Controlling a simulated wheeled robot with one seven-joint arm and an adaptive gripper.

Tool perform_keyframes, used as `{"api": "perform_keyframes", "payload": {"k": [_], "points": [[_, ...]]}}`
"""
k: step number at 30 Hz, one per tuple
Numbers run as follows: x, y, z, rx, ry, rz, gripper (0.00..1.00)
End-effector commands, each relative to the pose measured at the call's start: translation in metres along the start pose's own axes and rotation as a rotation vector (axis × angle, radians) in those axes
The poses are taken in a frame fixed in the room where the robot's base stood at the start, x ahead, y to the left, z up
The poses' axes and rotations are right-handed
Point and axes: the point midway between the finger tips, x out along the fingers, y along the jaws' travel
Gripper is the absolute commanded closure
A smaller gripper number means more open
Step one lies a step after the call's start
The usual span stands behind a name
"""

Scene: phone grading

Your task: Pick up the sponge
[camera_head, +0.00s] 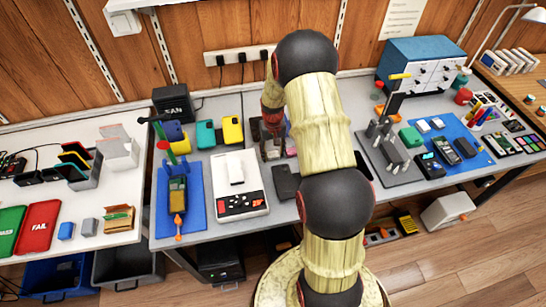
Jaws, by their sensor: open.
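I cannot surely make out the sponge. A small blue block (66,230) and a small grey-blue block (89,227) lie on the white table at the left; I cannot tell whether either is a sponge. My gripper (271,150) is open, low over the back middle of the grey table, partly hidden by my arm. Small pinkish and dark items are close to it, too small to name. My arm hides part of the table behind it.
Little table is bare.

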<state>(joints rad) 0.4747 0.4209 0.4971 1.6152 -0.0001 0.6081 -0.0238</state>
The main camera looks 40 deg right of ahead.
Motion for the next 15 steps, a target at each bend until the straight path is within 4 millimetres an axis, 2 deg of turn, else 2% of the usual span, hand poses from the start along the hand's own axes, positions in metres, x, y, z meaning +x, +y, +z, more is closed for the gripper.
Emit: {"api": "perform_keyframes", "payload": {"k": [2, 13, 15], "points": [[-0.0006, 0.0000, 0.0000, 0.000, 0.000, 0.000, 0.54], [-0.0005, 0.0000, 0.0002, 0.000, 0.000, 0.000, 0.75], [-0.0005, 0.0000, 0.0002, 0.000, 0.000, 0.000, 0.75]]}}
